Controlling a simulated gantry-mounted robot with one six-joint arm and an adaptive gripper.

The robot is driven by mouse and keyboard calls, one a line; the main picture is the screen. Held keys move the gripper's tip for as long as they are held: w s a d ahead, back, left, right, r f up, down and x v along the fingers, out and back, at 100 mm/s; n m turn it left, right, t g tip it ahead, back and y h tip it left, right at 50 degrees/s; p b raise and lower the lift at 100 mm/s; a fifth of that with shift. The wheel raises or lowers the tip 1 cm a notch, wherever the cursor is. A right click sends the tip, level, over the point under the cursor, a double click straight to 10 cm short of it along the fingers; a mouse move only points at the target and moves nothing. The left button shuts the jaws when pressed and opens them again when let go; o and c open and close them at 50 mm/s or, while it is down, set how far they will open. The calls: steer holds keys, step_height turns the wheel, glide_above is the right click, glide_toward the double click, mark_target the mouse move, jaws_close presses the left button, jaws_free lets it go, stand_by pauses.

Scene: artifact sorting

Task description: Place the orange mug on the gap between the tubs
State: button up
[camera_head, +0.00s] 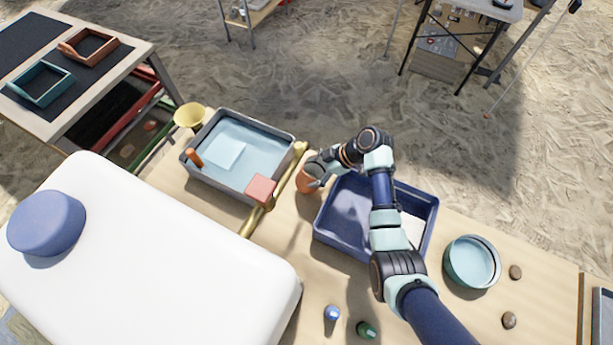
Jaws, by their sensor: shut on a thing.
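The orange mug (305,181) is in the middle of the view, at the gap between the two tubs. My gripper (313,174) is shut on the mug, reaching it from the right, and partly covers it. I cannot tell whether the mug touches the table or hangs just above it. The grey tub (218,185) with pale blue water is to the left of the mug. The dark blue tub (327,240) is to the right, partly hidden under my arm. The gap shows bare wooden table (289,215).
A brass pipe with a tap (254,221) runs along the grey tub's right side. A pink block (261,189) sits at that tub's corner. A round teal bowl (472,262), stones, and small blue-capped (332,313) and green (366,330) bottles stand on the table. A white tank (150,250) fills the lower left.

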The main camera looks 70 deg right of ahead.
mark_target(311, 175)
steer(key=f, duration=0.1)
steer(key=w+f+b, duration=0.1)
steer(key=f, duration=0.1)
steer(key=shift+w+a, duration=0.1)
steer(key=shift+a, duration=0.05)
steer(key=g, duration=0.1)
steer(key=w+g, duration=0.1)
steer(key=g, duration=0.1)
steer(key=shift+w+a+r+h, duration=0.3)
steer(key=shift+w+r+h, duration=0.05)
steer(key=shift+r+h, duration=0.05)
steer(key=shift+w+f+b, duration=0.15)
steer(key=shift+f+b, duration=0.4)
steer(key=shift+f, duration=0.05)
steer(key=shift+s+f, duration=0.25)
steer(key=shift+s, duration=0.2)
steer(key=shift+w, duration=0.2)
steer(key=shift+f, duration=0.1)
steer(key=o, duration=1)
